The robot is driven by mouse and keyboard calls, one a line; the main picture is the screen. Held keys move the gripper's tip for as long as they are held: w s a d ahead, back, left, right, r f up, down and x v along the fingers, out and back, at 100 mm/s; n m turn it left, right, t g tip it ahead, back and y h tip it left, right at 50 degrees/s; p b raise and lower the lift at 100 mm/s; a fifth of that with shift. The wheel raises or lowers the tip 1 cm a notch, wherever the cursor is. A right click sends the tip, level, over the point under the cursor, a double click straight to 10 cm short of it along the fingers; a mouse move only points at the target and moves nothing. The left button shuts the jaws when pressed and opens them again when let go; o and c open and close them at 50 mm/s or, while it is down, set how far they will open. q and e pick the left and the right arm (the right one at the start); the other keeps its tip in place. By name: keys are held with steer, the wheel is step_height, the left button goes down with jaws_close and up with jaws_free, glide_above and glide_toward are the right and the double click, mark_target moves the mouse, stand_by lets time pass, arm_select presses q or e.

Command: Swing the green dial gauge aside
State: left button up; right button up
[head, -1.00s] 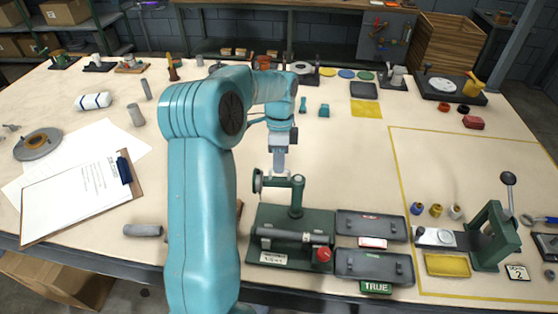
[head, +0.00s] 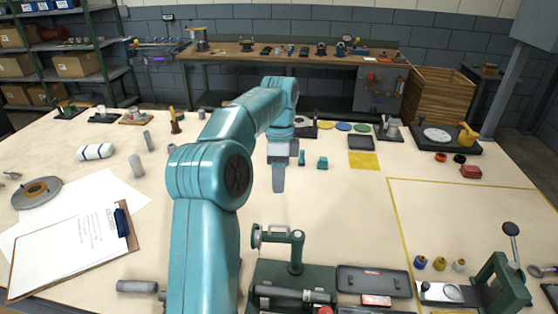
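The green dial gauge (head: 279,234) stands on a post on a dark green base (head: 262,271). Its swing arm lies roughly crosswise in the picture, with the round dial at its left end and the post at its right. My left gripper (head: 279,185) hangs pointing down above or beyond the gauge arm, apart from it in the picture. Its fingers overlap from this angle, so I cannot tell whether they are open. Nothing shows held in it. My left arm hides part of the table left of the base. My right gripper is not in view.
Dark grey trays (head: 372,281) sit right of the base. A green lever press (head: 500,285) stands at the lower right. A clipboard (head: 70,254) lies at the left. The table right of the gauge, up to the yellow line, is mostly clear.

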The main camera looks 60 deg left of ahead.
arm_select(q)
steer(key=r, duration=0.3)
steer(key=r+p, duration=0.1)
steer(key=shift+w+a+r, duration=0.25)
steer(key=shift+a+r, duration=0.1)
steer(key=shift+a, duration=0.05)
steer(key=shift+f, duration=0.1)
